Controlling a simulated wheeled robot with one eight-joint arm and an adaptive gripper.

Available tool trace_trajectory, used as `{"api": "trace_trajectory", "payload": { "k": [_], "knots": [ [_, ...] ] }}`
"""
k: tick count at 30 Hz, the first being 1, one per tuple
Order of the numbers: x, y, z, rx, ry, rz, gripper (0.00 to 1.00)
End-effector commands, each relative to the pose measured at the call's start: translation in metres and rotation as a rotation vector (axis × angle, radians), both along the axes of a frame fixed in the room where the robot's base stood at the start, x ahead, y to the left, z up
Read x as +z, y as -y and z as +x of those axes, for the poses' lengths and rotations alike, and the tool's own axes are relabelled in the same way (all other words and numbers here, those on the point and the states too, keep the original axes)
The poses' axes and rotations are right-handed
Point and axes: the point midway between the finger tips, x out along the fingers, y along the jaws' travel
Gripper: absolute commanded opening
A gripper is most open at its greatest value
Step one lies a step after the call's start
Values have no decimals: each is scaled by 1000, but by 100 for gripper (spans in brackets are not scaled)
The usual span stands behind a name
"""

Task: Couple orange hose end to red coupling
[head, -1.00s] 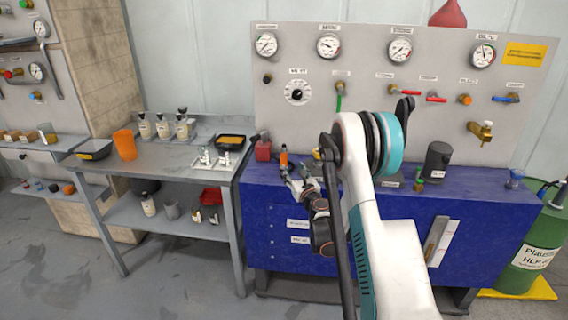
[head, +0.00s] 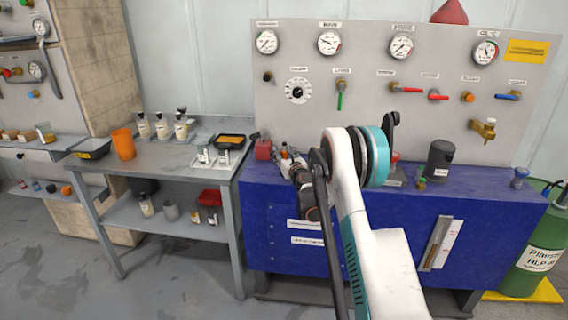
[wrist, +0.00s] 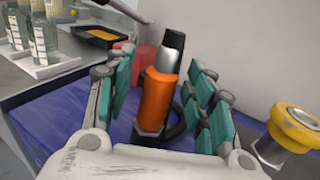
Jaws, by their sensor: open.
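The orange hose end (wrist: 157,98) stands nearly upright in the wrist view, with a grey and black tip and a dark base. My gripper (wrist: 160,64) is open, its teal-padded fingers on either side of the hose end. A gap shows on the right; the left pads come close, and I cannot tell whether they touch. In the head view my gripper (head: 291,164) is at the left part of the blue bench, with a bit of the orange hose end (head: 284,153) showing. A small red part (head: 395,157) shows behind my arm; I cannot tell whether it is the red coupling.
A red block (head: 263,149) stands on the blue bench (head: 262,190) behind the hose end. A yellow-ringed fitting (wrist: 293,126) is close on the right in the wrist view. A dark cylinder (head: 439,160) stands at the bench's right. The gauge panel (head: 365,110) rises behind.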

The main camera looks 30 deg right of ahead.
Motion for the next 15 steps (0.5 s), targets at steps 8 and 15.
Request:
{"api": "trace_trajectory", "payload": {
  "k": [8, 15],
  "knots": [
    [1, 0, 1, 0, 0, 0, 36],
    [0, 0, 0, 0, 0, 0, 0]
  ]
}}
